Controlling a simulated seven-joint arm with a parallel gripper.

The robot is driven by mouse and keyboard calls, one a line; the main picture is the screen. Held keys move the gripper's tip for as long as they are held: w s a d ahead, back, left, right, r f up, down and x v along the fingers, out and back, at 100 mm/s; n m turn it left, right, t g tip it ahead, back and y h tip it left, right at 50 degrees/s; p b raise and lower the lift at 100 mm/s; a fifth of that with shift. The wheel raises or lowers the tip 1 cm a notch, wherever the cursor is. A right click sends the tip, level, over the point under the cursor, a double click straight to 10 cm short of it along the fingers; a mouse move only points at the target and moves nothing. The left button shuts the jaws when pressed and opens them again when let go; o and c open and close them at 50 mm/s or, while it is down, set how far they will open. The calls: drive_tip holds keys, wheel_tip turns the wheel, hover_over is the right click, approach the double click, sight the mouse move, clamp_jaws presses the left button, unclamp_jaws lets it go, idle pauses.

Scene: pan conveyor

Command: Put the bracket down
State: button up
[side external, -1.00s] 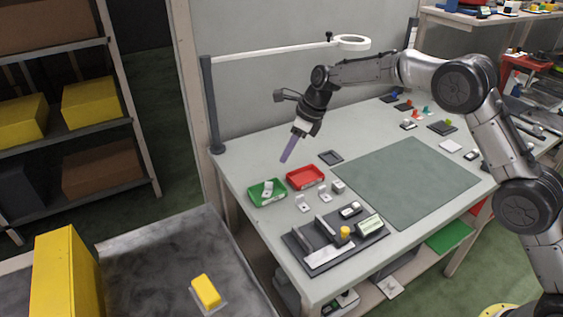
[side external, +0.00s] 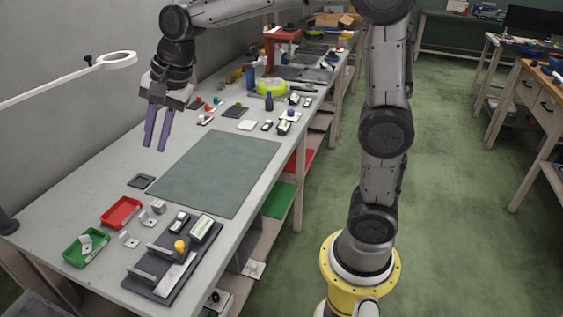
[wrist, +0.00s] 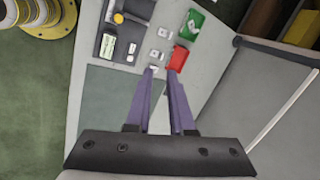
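Several small pale metal brackets are in view. One bracket (side external: 87,243) is in the green tray (side external: 72,257), and others, such as this bracket (side external: 130,239), stand on the bench beside the red tray (side external: 122,211). My gripper (side external: 155,147) is raised above the bench, with its two purple fingers apart and nothing visible between them. In the wrist view the gripper (wrist: 161,70) also shows a gap between its fingers, with the bench, the green tray (wrist: 194,22) and the red tray (wrist: 177,59) beyond. Which bracket the task means cannot be told.
A dark fixture plate (side external: 160,290) with blocks and a yellow knob is at the bench's near end. A green-grey mat (side external: 215,170) covers clear bench. A small dark pad (side external: 141,181) lies beside it.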

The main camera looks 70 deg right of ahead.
drive_tip(key=s+d+f+n+h, duration=0.1)
drive_tip(key=s+d+f+n, duration=0.1)
drive_tip(key=s+n, duration=0.5)
drive_tip(key=s+d+f+n+t, duration=0.1)
drive_tip(key=s+d+n, duration=0.2)
drive_tip(key=s, duration=1.5)
drive_tip(key=n, duration=0.4)
drive_tip(key=shift+d+f+h, duration=0.15)
drive_tip(key=shift+f+h, duration=0.25)
